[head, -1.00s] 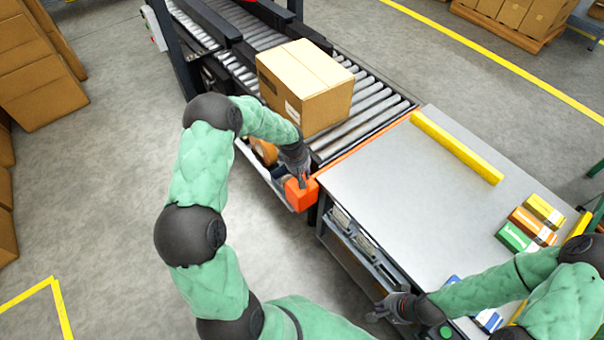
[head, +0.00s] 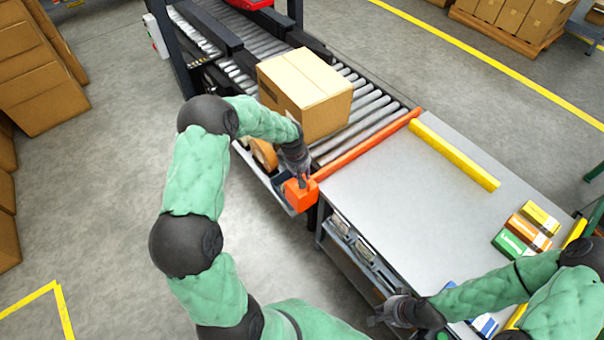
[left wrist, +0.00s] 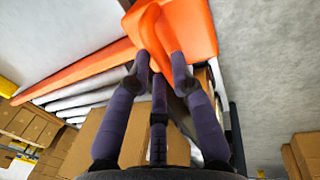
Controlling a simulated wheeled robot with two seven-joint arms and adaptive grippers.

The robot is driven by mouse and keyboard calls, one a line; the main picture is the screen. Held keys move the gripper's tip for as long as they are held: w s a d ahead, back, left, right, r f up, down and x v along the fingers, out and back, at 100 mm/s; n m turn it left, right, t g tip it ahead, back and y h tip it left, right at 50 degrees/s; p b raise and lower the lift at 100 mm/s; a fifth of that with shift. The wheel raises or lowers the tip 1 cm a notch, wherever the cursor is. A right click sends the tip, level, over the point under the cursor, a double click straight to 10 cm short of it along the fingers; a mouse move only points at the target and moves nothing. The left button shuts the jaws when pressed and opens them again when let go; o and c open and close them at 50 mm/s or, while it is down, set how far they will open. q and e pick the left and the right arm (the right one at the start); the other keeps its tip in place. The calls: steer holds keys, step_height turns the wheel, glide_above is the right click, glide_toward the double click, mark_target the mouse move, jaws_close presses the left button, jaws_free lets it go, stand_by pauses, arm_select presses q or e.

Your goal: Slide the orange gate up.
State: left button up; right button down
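The orange gate (head: 370,144) is a long bar between the roller conveyor and the grey table, standing a little above the table's edge. Its orange end block (head: 300,193) sticks out at the near left end. My left gripper (head: 302,180) is at this block from above. In the left wrist view, the fingers of my left gripper (left wrist: 160,72) are closed around an orange tab of the gate (left wrist: 188,28). My right gripper (head: 385,312) is low by the table's near side, away from the gate; its fingers are too small to read.
A cardboard box (head: 308,92) sits on the conveyor rollers (head: 372,110) just behind the gate. A yellow bar (head: 455,155) and several small coloured cartons (head: 525,230) lie on the table (head: 400,200). Stacked cardboard (head: 40,80) stands at the left; the floor between is clear.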

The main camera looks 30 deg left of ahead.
arm_select(q)
steer(key=o, duration=0.4)
steer(key=shift+w+r, duration=0.1)
steer(key=shift+r, duration=0.2)
steer(key=shift+c, duration=0.2)
steer(key=shift+f, duration=0.1)
step_height(320, 180, up, 12)
steer(key=s, duration=0.2)
steer(key=shift+s+a, duration=0.15)
steer(key=shift+a, duration=0.3)
steer(key=shift+f, duration=0.15)
